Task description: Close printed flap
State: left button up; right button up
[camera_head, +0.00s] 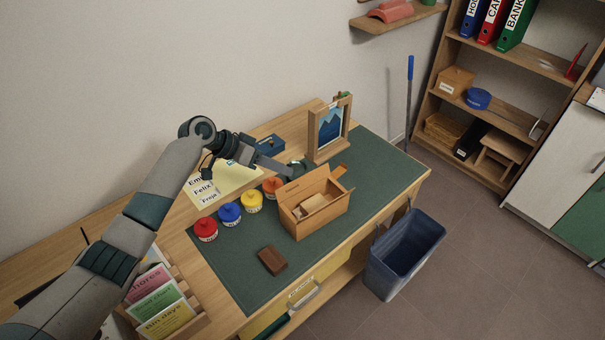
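A light wooden box (322,222) stands on the green desk mat, open at the top. A small block-like wooden piece (311,205) shows inside it. A narrow orange-brown piece (342,171) sticks up at its far right corner; I cannot tell whether it is a flap. I can make out no print on the box. My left gripper (290,171) is just behind the box's far left edge, near the lidded pots. Its fingers are small and dark, so I cannot tell if they are open or touching anything. My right gripper is not in view.
Red, blue, yellow and orange pots (230,212) line the mat left of the box. A wooden picture frame (330,128) stands behind it. A brown block (272,260) lies in front. A bin (404,255) is by the desk's right edge. The mat's right end is clear.

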aim_at(303, 177)
pick_arm(q)
jog(key=p+x, duration=0.1)
jog(key=x, duration=0.7)
jog(key=shift+d+f+p, duration=0.2)
jog(key=shift+d+p, duration=0.05)
jog(key=shift+p, duration=0.05)
grip_shut()
